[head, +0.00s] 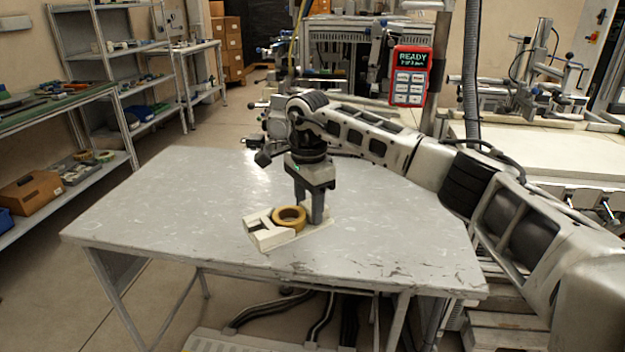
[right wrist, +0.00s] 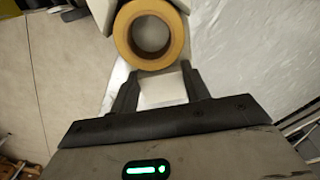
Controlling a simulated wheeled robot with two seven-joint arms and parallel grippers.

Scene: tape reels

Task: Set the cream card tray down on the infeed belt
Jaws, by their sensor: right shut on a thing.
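The cream card tray (head: 268,236) is at the front middle of the grey table, with a yellow-brown tape reel (head: 289,217) in it. My right gripper (head: 314,214) points down at the tray's right end and is shut on it. In the right wrist view, the fingers (right wrist: 160,92) sit either side of a cream part of the tray (right wrist: 161,90), and the reel (right wrist: 150,34) lies just beyond. I cannot tell whether the tray touches the table or hangs just above it. No belt can be made out for certain. My left gripper is not in view.
The grey table (head: 160,205) is bare around the tray, and its worn front edge is close by. A red control box reading READY (head: 410,76) hangs behind. A pale workbench (head: 540,150) stands at the back right. Shelves (head: 110,70) stand at the left.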

